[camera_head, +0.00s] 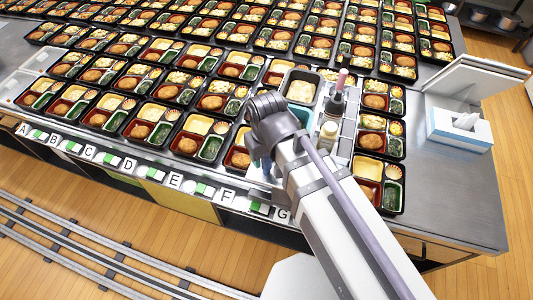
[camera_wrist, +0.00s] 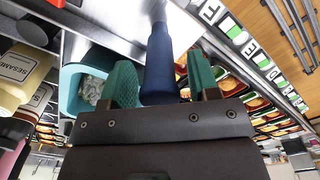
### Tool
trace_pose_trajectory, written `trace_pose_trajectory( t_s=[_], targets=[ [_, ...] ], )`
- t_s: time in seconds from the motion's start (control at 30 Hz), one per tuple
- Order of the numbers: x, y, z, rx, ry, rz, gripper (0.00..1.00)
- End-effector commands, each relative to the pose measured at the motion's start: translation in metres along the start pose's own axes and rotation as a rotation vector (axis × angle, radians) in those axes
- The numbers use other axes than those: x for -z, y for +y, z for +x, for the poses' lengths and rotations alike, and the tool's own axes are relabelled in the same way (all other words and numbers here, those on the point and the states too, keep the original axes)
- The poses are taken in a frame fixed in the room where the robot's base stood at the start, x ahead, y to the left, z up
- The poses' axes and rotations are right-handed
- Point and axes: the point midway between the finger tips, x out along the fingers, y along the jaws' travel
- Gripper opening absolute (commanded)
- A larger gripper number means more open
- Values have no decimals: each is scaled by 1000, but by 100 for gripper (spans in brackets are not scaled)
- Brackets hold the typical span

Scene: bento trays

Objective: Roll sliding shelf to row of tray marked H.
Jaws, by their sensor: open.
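The sliding shelf (camera_head: 348,136) is a narrow steel rack over the trays, toward the right of the head view. It carries a container and bottles. My gripper (camera_head: 262,168) is at its near end, partly hidden by my arm. In the wrist view, the open green fingers of my gripper (camera_wrist: 161,78) stand on either side of a dark blue upright post (camera_wrist: 160,50), apparently the shelf's handle. I cannot tell whether they touch it. Row marks A to G line the front edge; the G mark (camera_head: 282,213) is beside my arm. No H mark is visible; my arm covers that stretch.
Rows of bento trays (camera_head: 187,145) fill the counter. A tissue box (camera_head: 460,128) and a white open lid or panel (camera_head: 475,78) are at the right. Metal rails (camera_head: 95,262) run along the floor in front. In the wrist view, a sesame bottle (camera_wrist: 22,70) stands close at the left.

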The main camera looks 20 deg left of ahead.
Motion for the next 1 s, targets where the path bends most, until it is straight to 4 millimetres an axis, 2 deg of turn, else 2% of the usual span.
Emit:
trace_pose_trajectory(
  t_s=[0.03, 0.2, 0.3, 0.4, 0.93, 0.97, 1.0],
  targets=[
    [0, 0, -17, 0, 0, 0, 55],
    [0, 0, -60, 0, 0, 0, 55],
    [0, 0, -84, 0, 0, 0, 55],
    [0, 0, -99, 0, 0, 0, 55],
    [-4, 0, -99, 0, 0, 12, 55],
    [-8, 4, -96, 0, 0, 25, 55],
    [-12, 16, -90, -1, 0, 58, 55]
  ],
)
